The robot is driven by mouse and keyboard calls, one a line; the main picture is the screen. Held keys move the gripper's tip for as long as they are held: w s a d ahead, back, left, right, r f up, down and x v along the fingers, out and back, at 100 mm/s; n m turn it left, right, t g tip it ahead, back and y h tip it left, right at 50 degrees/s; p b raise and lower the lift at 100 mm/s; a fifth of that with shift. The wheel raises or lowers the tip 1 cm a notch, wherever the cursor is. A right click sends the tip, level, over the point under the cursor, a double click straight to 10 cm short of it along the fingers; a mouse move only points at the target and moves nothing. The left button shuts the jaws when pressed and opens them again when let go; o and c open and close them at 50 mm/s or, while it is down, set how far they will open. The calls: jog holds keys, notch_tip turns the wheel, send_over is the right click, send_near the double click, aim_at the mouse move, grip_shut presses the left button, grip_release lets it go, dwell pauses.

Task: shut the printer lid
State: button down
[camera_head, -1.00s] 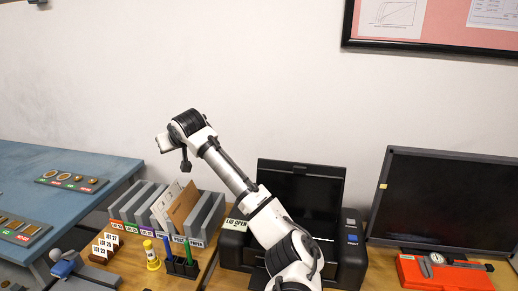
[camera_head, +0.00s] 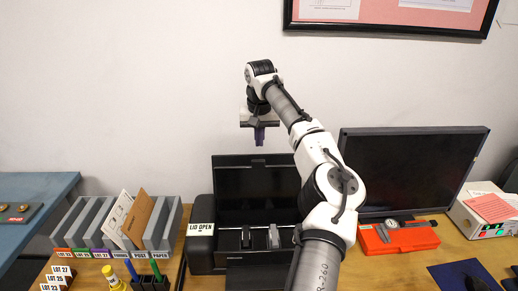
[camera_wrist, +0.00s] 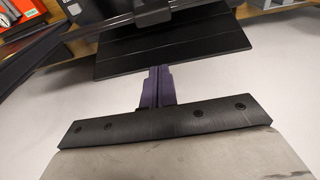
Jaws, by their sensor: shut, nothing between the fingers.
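The black printer (camera_head: 203,246) stands on the wooden desk with its lid (camera_head: 235,183) open, standing up at the back. A "LID OPEN" label (camera_head: 200,229) sits on its left front. My gripper (camera_head: 259,141) is above the lid's top edge, pointing down, with its purple fingers shut and empty. In the wrist view the purple fingers (camera_wrist: 155,88) are together, and a dark panel that looks like the lid (camera_wrist: 170,45) lies beyond their tips, apart from them as far as I can tell. My arm hides the printer's right side in the head view.
A file rack (camera_head: 109,227) with folders and a pen holder (camera_head: 148,284) stand left of the printer. A monitor (camera_head: 408,170) and a red case with a caliper (camera_head: 399,237) are to the right. The wall behind is clear below a framed board (camera_head: 390,25).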

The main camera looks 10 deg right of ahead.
jog(key=shift+s+a+f+p, duration=0.2)
jog(key=shift+s+f+p, duration=0.45)
jog(key=shift+s, duration=0.2)
jog(key=shift+s+a+f+p, duration=0.15)
jog(key=shift+s+f+p, duration=0.4)
jog(key=shift+s+f, duration=0.25)
